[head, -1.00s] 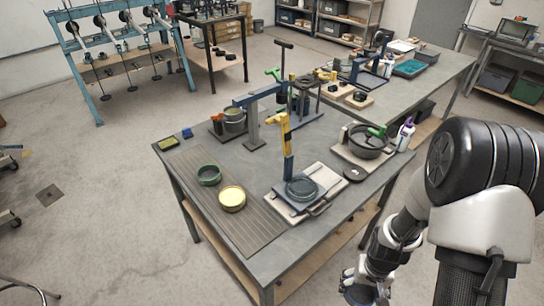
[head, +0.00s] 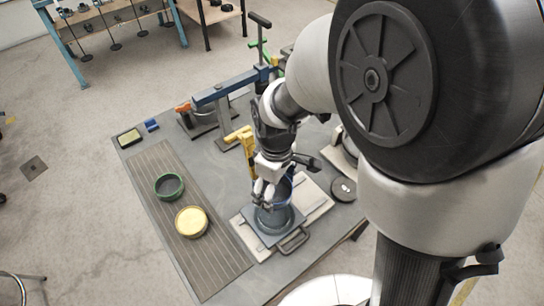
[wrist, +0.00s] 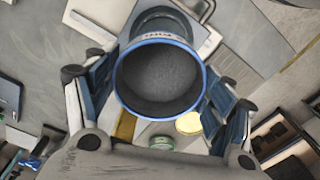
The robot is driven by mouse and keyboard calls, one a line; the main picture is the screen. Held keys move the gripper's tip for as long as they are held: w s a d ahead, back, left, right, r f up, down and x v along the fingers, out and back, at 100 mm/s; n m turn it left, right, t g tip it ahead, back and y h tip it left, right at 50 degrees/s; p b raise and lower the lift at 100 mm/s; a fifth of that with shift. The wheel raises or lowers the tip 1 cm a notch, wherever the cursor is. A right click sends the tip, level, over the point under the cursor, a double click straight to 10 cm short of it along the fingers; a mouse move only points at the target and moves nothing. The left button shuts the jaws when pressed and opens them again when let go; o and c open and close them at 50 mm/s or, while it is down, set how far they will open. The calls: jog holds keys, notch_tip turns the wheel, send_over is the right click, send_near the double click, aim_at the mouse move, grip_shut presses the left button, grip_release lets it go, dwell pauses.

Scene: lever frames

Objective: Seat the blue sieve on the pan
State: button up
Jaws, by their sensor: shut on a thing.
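My gripper (head: 268,190) is over the pale plate on the bench. In the wrist view my gripper (wrist: 160,88) is shut on the blue sieve (wrist: 160,80), one finger on either side of its blue rim. In the head view the sieve (head: 285,186) is mostly hidden by the gripper. The grey pan (head: 275,219) stands on the dark base just below. In the wrist view the pan (wrist: 166,18) shows past the sieve's upper edge, off-centre from it. I cannot tell whether sieve and pan touch.
A green-rimmed sieve (head: 168,186) and a yellow one (head: 191,222) stand on the ribbed mat (head: 208,264) at left. A yellow clamp post (head: 245,142) rises close behind the gripper. A dark round lid (head: 343,189) lies at right.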

jog(key=shift+w+a+r, duration=0.1)
jog(key=shift+r, duration=0.1)
jog(key=shift+s+f+b, duration=0.35)
jog(key=shift+f+b, duration=0.2)
notch_tip(320, 180, down, 8)
jog(key=b, duration=0.5)
jog(key=shift+w+r+b, duration=0.15)
jog(key=shift+r+b, duration=0.05)
jog(key=shift+b, duration=0.2)
jog(key=shift+f+b, duration=0.3)
jog(key=shift+f, duration=0.1)
jog(key=o, duration=1.3)
jog(key=shift+c, duration=0.2)
notch_tip(320, 180, up, 12)
jog(key=shift+f, duration=0.15)
jog(key=shift+r, duration=0.2)
